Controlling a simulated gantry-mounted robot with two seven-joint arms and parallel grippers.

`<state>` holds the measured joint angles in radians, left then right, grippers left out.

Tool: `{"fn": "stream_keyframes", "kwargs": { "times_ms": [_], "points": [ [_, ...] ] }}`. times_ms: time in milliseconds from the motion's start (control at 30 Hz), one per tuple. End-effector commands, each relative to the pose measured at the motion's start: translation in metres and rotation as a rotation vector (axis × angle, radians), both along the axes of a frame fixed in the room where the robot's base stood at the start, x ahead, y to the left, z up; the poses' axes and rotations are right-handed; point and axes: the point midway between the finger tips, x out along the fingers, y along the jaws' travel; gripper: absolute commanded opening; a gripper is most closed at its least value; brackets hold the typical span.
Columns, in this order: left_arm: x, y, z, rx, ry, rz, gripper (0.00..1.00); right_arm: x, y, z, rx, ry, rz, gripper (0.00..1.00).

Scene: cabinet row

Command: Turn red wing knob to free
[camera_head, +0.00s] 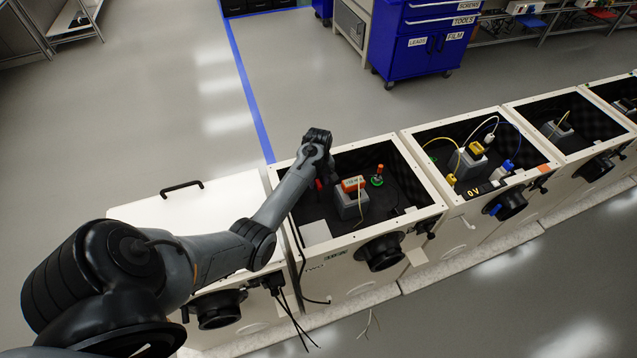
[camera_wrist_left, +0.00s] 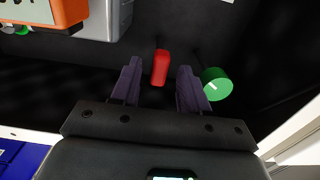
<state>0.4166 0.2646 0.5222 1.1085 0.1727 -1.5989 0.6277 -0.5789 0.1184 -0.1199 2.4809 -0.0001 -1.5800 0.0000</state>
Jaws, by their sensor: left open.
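The red wing knob (camera_wrist_left: 160,67) shows in the left wrist view as a narrow upright red bar on a dark surface. It appears in the gap between the fingertips of my left gripper (camera_wrist_left: 157,82), with space on both sides. I cannot tell how deep the fingers reach around it. In the head view my left gripper (camera_head: 325,178) reaches down into the open black-lined cabinet box, and a bit of red (camera_head: 318,185) shows beside it. The gripper is open and empty. My right gripper is not in view.
A green round knob (camera_wrist_left: 216,84) sits just right of the fingers in the wrist view. A grey box (camera_head: 348,205) with an orange device (camera_head: 353,184) stands close by. A green item (camera_head: 377,181) stands farther right. The box's white rim (camera_head: 408,168) surrounds the opening.

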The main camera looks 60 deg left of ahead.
Motion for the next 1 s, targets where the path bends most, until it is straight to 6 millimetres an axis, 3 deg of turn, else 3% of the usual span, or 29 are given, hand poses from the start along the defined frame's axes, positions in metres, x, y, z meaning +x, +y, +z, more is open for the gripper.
{"fn": "stream_keyframes", "kwargs": {
  "times_ms": [433, 733, 1000],
  "points": [
    [0.0002, -0.0001, -0.0081, 0.0, -0.001, 0.0, 0.45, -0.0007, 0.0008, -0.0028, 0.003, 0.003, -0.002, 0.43],
    [0.0001, -0.0001, -0.008, 0.0, 0.0, 0.0, 0.0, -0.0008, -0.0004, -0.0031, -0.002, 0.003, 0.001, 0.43],
    [0.0, -0.0002, -0.0071, 0.0, 0.0, 0.012, 0.0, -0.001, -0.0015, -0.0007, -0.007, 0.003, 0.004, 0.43]
  ]
}}
